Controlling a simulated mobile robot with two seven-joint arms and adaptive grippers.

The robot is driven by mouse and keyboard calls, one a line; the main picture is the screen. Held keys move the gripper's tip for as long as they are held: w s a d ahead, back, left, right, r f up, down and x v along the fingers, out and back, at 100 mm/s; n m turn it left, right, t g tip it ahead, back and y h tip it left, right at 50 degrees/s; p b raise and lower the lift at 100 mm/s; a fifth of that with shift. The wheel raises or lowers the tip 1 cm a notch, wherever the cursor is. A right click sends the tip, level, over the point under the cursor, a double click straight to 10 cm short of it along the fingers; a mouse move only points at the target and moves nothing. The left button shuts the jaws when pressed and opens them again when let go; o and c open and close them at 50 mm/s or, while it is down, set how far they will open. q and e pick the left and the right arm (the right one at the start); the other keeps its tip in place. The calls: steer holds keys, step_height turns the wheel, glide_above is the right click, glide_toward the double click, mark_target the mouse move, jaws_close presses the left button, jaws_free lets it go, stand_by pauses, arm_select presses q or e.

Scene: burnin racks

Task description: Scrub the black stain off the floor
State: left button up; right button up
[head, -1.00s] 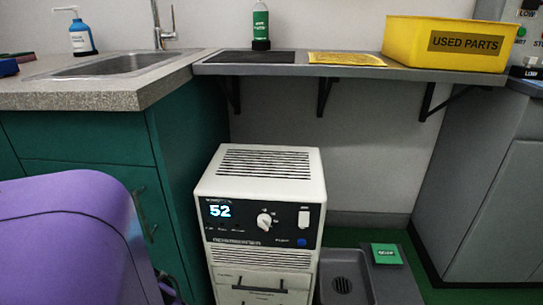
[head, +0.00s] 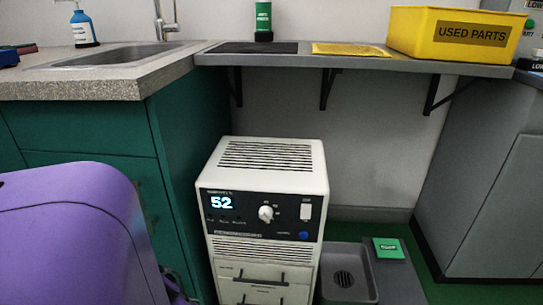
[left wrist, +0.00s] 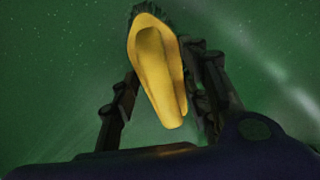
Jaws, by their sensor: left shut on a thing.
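A yellow scrub brush (left wrist: 160,75) with dark bristles at its far end shows in the left wrist view. My left gripper (left wrist: 160,85) is shut on it, with a dark finger on each side of the handle. Green floor (left wrist: 60,70) fills the background there, with a pale streak of light at the right. I see no black stain in either view. The brush, my left gripper and my right gripper are not visible in the head view.
A white machine (head: 262,165) reading 52 stands mid-floor beside a teal cabinet (head: 90,130) with a sink (head: 115,55). A grey floor basin (head: 345,262) and small green box (head: 388,248) lie right of it. A shelf (head: 350,63) holds a yellow used-parts bin (head: 410,35).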

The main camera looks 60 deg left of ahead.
arm_select(q)
steer(key=shift+s+d+r+p, duration=0.15)
steer(key=shift+s+d+p, duration=0.55)
steer(key=shift+s+d, duration=0.5)
steer(key=shift+s+d+p, duration=0.25)
steer(key=shift+s+d, duration=0.35)
steer(key=shift+d, duration=0.2)
steer(key=shift+s+d+p, duration=0.2)
steer(key=shift+s+d, duration=0.35)
steer(key=shift+d, duration=0.2)
steer(key=shift+w+a+f, duration=0.2)
steer(key=shift+w+a, duration=0.45)
steer(key=shift+a, duration=0.15)
steer(key=shift+w+a, duration=0.65)
steer(key=shift+a, duration=0.2)
steer(key=shift+w+a+b, duration=0.4)
steer(key=shift+w+a, duration=0.1)
steer(key=shift+a, duration=0.2)
steer(key=shift+w+a+b, duration=0.3)
steer(key=shift+w+a, duration=0.3)
steer(key=shift+w, duration=0.15)
steer(key=shift+w+d+f, duration=0.1)
steer(key=shift+d, duration=0.1)
steer(key=shift+s+d+p, duration=0.4)
steer(key=shift+s+d, duration=0.35)
steer(key=shift+d, duration=0.2)
steer(key=shift+c, duration=0.5)
steer(key=shift+s+d, duration=0.55)
steer(key=shift+d, duration=0.1)
